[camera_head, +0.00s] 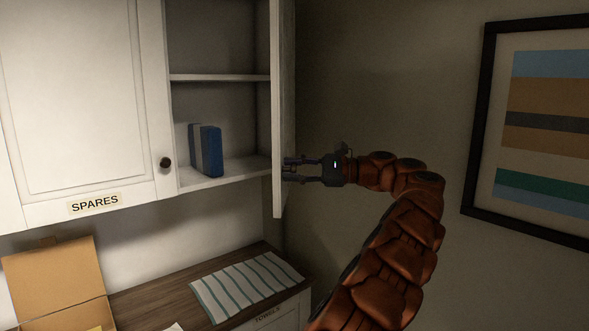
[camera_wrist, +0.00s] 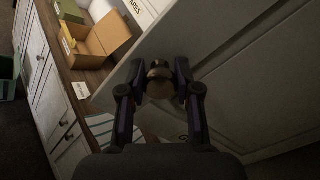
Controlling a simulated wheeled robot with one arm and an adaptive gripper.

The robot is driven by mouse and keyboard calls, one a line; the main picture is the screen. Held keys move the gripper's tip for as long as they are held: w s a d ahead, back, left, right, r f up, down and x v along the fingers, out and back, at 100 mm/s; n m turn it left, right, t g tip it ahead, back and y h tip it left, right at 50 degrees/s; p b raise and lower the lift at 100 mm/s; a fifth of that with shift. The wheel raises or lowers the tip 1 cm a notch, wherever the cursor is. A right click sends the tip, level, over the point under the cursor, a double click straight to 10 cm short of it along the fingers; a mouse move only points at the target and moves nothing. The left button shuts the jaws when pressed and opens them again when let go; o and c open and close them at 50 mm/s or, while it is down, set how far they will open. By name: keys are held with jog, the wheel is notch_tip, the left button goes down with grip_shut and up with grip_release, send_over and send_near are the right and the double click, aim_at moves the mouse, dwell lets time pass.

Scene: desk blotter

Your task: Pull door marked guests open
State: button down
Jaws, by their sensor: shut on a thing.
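A white cabinet door (camera_head: 283,90) stands swung open, almost edge-on to me in the head view, at the right side of an open shelf compartment. No guests label is readable on it. In the wrist view its panelled face (camera_wrist: 235,40) fills the upper right. My gripper (camera_head: 290,168) is at the lower part of this door, on its right side. In the wrist view my gripper (camera_wrist: 160,75) is shut on a round brass-coloured knob (camera_wrist: 159,88); the fingers hide part of it.
A blue and grey book-like object (camera_head: 208,150) stands on the lower shelf. The door marked SPARES (camera_head: 85,95) is shut at left. Below, the wooden counter (camera_head: 150,298) holds a striped towel (camera_head: 247,285) and an open cardboard box (camera_head: 55,280). A framed picture (camera_head: 545,125) hangs at right.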

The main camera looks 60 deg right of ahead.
aim_at(282, 129)
jog(key=shift+f, duration=0.1)
dwell(0.3)
jog(key=c, duration=0.8)
grip_release()
notch_tip(282, 129, up, 8)
jog(key=shift+d+f, duration=0.1)
jog(key=shift+d, duration=0.05)
jog(key=shift+d+r, duration=0.15)
jog(key=shift+r, duration=0.3)
jog(key=shift+a+r, duration=0.2)
jog(key=shift+r, duration=0.4)
